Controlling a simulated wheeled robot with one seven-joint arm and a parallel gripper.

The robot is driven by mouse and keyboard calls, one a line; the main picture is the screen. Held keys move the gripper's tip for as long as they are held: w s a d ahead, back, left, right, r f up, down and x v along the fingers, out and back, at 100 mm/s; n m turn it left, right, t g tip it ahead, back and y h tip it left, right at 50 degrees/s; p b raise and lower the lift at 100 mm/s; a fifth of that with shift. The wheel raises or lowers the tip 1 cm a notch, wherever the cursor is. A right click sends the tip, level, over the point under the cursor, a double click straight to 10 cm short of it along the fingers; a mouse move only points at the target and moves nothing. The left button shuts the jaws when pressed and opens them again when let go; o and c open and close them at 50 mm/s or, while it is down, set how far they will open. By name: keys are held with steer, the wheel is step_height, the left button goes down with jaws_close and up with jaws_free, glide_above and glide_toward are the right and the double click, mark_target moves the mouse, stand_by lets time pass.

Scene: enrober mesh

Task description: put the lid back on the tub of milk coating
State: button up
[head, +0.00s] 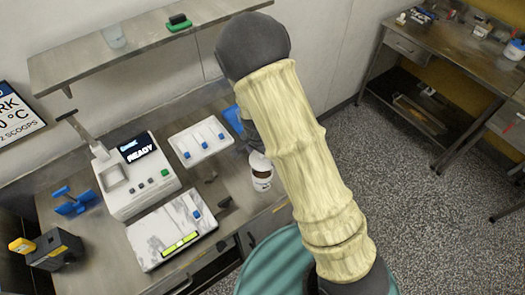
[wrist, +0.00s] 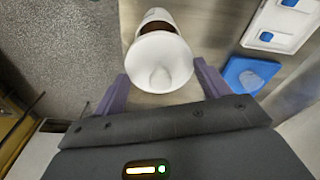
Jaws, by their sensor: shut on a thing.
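The white round lid (wrist: 172,45) with a raised knob is between the two purple fingers of my gripper (wrist: 161,72), shut on it. The white tub (wrist: 157,14) is just beyond the lid in the wrist view; a strip of dark brown shows between its rim and the lid. In the head view the tub (head: 262,184), with a dark label, stands on the bench by my arm. The lid (head: 258,160) shows above it, looking tilted and partly off the opening. My arm hides most of my gripper there. I cannot tell whether lid and tub touch.
A white tray (head: 200,140) with blue-handled pieces and a blue item (wrist: 248,76) lie close to the tub. A machine reading READY (head: 136,172) and a marble-look slab (head: 170,232) stand further left. A shelf (head: 140,45) hangs above the bench.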

mark_target(261, 160)
steer(key=shift+s+a, duration=0.1)
steer(key=shift+s, duration=0.15)
steer(key=shift+f, duration=0.15)
steer(key=shift+w+f+b, duration=0.1)
steer(key=shift+f+b, duration=0.85)
steer(key=shift+w+f+b, duration=0.1)
steer(key=shift+f+b, duration=1.5)
steer(key=shift+f, duration=0.5)
jaws_close()
steer(key=shift+r+p, duration=0.3)
steer(key=shift+p, duration=0.05)
steer(key=shift+f, duration=0.2)
